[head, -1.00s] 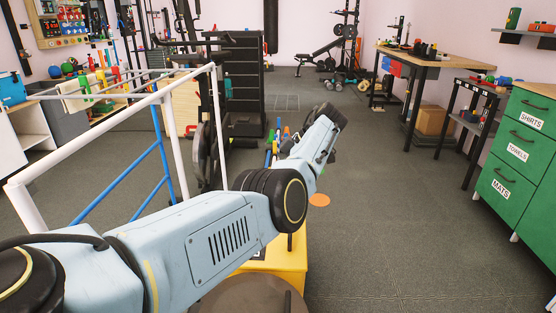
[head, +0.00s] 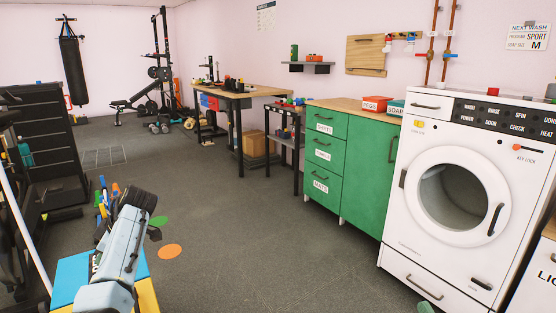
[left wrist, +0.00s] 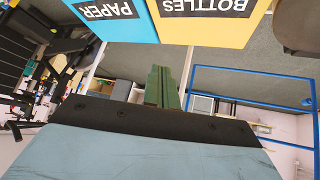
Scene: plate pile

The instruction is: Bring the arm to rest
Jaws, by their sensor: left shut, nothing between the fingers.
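My left arm comes up from the bottom left of the head view, with its pale blue forearm (head: 112,270) pointing away and up to a dark joint (head: 138,200). The fingers of my left gripper (left wrist: 163,86) are dark green and show in the left wrist view. They are shut against each other with nothing between them. In the head view the fingers are hidden or too small to make out.
A blue PAPER bin (left wrist: 112,14) and a yellow BOTTLES bin (left wrist: 205,22) stand close to the left arm. A washing machine (head: 405,215), a green cabinet (head: 365,185) and a workbench (head: 262,92) line the right. Open floor (head: 240,225) lies between. A green piece (head: 427,307) at the bottom edge is unclear.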

